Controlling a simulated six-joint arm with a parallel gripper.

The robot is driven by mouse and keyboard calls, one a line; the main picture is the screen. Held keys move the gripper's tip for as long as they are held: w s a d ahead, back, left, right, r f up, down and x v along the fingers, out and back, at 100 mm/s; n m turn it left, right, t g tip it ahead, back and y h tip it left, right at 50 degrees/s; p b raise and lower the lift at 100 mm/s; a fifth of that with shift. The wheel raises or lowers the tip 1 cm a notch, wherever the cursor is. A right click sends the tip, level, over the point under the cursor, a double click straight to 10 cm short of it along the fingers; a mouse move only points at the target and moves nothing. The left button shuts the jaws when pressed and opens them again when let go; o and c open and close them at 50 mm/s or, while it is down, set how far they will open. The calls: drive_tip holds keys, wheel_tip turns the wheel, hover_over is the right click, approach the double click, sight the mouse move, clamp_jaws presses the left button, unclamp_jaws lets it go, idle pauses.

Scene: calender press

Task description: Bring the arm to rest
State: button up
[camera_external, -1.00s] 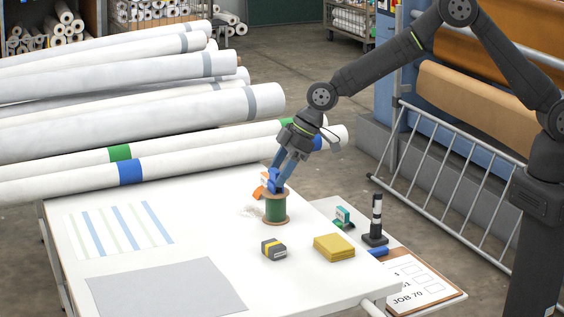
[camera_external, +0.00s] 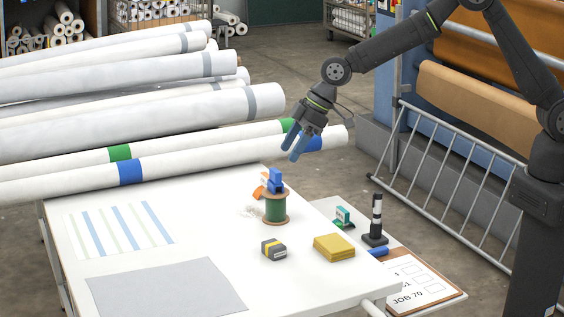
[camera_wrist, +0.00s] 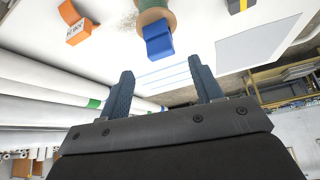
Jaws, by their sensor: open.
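My gripper (camera_external: 298,146) is open and empty, in the air above the far right part of the white table, up and to the right of the green spool (camera_external: 275,208). Its two blue fingers also show apart in the wrist view (camera_wrist: 165,90). The spool stands upright on the table with wooden flanges. A blue block (camera_external: 275,181) sits on top of the spool, apart from my fingers; it also shows in the wrist view (camera_wrist: 158,42).
An orange item (camera_external: 259,191) lies behind the spool. A grey-yellow block (camera_external: 273,249) and a yellow stack (camera_external: 334,247) lie in front. A black post (camera_external: 376,220) and clipboard (camera_external: 425,281) are at the right. Large white rolls (camera_external: 120,110) lie behind; a metal barrier (camera_external: 450,170) stands right.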

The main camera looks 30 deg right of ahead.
sight(278, 172)
drive_tip(key=x, duration=0.7)
drive_tip(key=shift+f, duration=0.15)
drive_tip(key=r, duration=0.5)
drive_tip(key=shift+w+d, duration=0.15)
drive_tip(key=shift+w, duration=0.05)
drive_tip(key=w+d+r, duration=0.6)
drive_tip(key=d+r, duration=0.1)
drive_tip(key=d, duration=0.3)
drive_tip(key=w+a+f+m+t, duration=0.1)
drive_tip(key=w+a+f, duration=0.3)
drive_tip(key=w+a, duration=0.3)
drive_tip(key=w+a+f+m+t+h, duration=0.1)
drive_tip(key=w+a+f, duration=0.4)
drive_tip(key=w, duration=0.5)
drive_tip(key=shift+a+f+t, duration=0.25)
drive_tip(key=shift+a+t, duration=0.15)
drive_tip(key=shift+a, duration=0.85)
